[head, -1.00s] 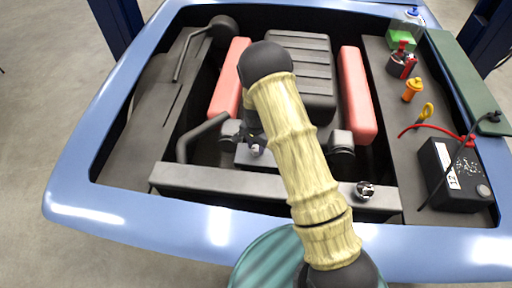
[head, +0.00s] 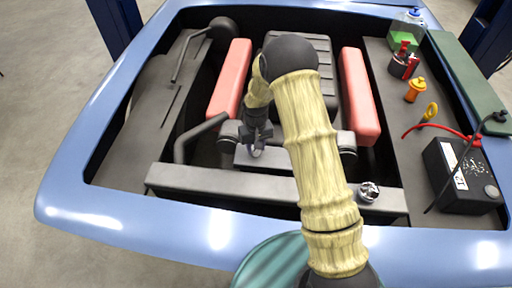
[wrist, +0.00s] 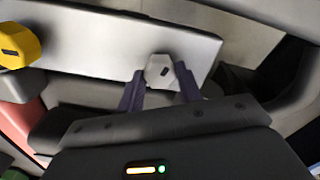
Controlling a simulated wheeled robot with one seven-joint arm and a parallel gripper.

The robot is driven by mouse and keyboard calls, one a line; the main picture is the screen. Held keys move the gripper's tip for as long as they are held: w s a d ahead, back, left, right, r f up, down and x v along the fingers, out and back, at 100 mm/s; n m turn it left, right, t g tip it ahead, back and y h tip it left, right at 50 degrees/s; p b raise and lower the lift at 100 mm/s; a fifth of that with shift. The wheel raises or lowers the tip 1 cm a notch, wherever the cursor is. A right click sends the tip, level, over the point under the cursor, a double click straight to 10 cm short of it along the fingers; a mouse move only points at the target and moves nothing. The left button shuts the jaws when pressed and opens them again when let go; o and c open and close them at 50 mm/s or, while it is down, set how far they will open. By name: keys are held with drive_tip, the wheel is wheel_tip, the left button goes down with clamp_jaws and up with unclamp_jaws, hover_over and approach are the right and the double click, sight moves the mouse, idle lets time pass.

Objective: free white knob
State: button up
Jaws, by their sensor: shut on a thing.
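The white knob (wrist: 158,70) is a small faceted knob with a dark mark, on a light grey panel (wrist: 95,40) in the wrist view. My gripper (wrist: 160,86) has one dark finger on each side of the knob and is shut on it. In the head view my gripper (head: 254,148) points down at the panel in the middle of the engine bay. The knob is mostly hidden by the fingers there. Whether the knob has turned or lifted off the panel cannot be told.
A yellow knob (wrist: 18,46) stands at the left in the wrist view. Red covers (head: 359,97) flank a ribbed black engine cover (head: 318,85). A chrome cap (head: 369,191) sits on the front bar. A black battery (head: 462,178) and a yellow dipstick ring (head: 431,111) are at the right.

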drive_tip(key=shift+n, duration=2)
drive_tip(key=o, duration=1)
drive_tip(key=shift+r+b, duration=0.1)
drive_tip(key=shift+b, duration=0.2)
wheel_tip(320, 180, up, 17)
drive_tip(key=shift+r+b, duration=0.15)
drive_tip(key=shift+b, duration=0.9)
